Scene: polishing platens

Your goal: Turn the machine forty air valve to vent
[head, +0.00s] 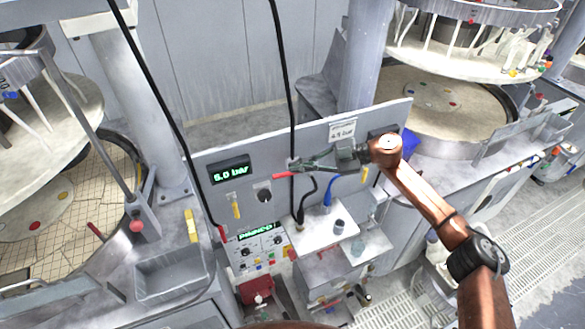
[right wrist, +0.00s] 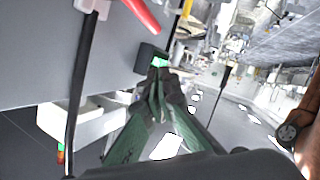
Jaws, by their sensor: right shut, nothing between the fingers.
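A grey panel (head: 205,150) stands in the middle of the head view. A red lever (head: 283,175) lies almost level on it, at the black hose. The red lever also shows at the top of the right wrist view (right wrist: 141,14). A yellow handle (head: 236,208) hangs below the left display, and another yellow handle (head: 365,175) is at the right. I cannot read which machine each belongs to. My right gripper (head: 297,164) is shut and empty, its tips close to the red lever; I cannot tell if they touch. My left gripper is out of view.
A green display (head: 228,172) reads 5.0 bar; a white label (head: 342,130) is at the right. A control box (head: 262,245) and white shelf (head: 325,230) sit below. Black hoses hang before the panel. Polishing machines stand on both sides, with a grey tray (head: 172,275) at left.

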